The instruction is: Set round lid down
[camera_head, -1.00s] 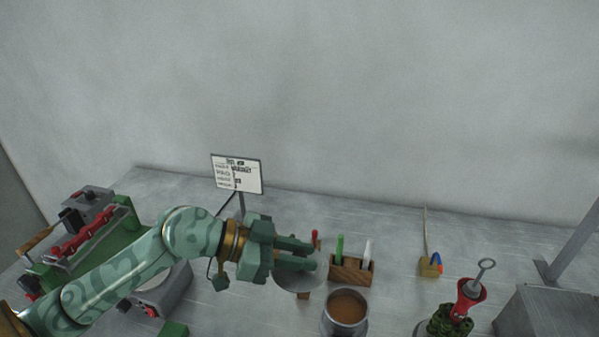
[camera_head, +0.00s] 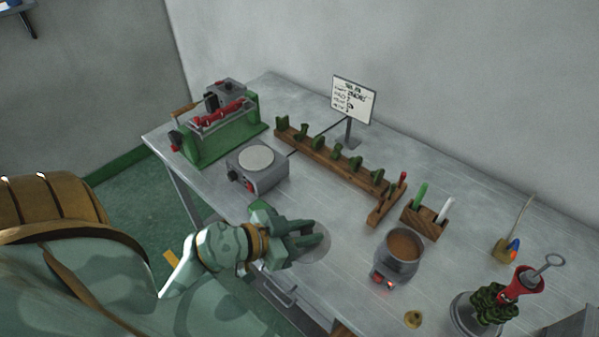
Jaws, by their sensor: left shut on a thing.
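The round lid (camera_head: 319,254) is a flat grey disc, seen partly behind the fingers of my left gripper (camera_head: 308,238) near the table's front edge. The gripper is shut on it; the fingers cover the lid's grip. I cannot tell whether the lid touches the table or hangs just above it. To its right stands a pot of brown wax (camera_head: 404,244) with its top open, on a small heater with a red light (camera_head: 388,281). My right gripper is not in view.
A wooden rack with several green pieces (camera_head: 335,160) runs along the back. A hot plate (camera_head: 262,172) and a green machine (camera_head: 215,135) stand at left. A wooden block with green and white sticks (camera_head: 424,220) is right. Bare table (camera_head: 330,210) lies between the rack and lid.

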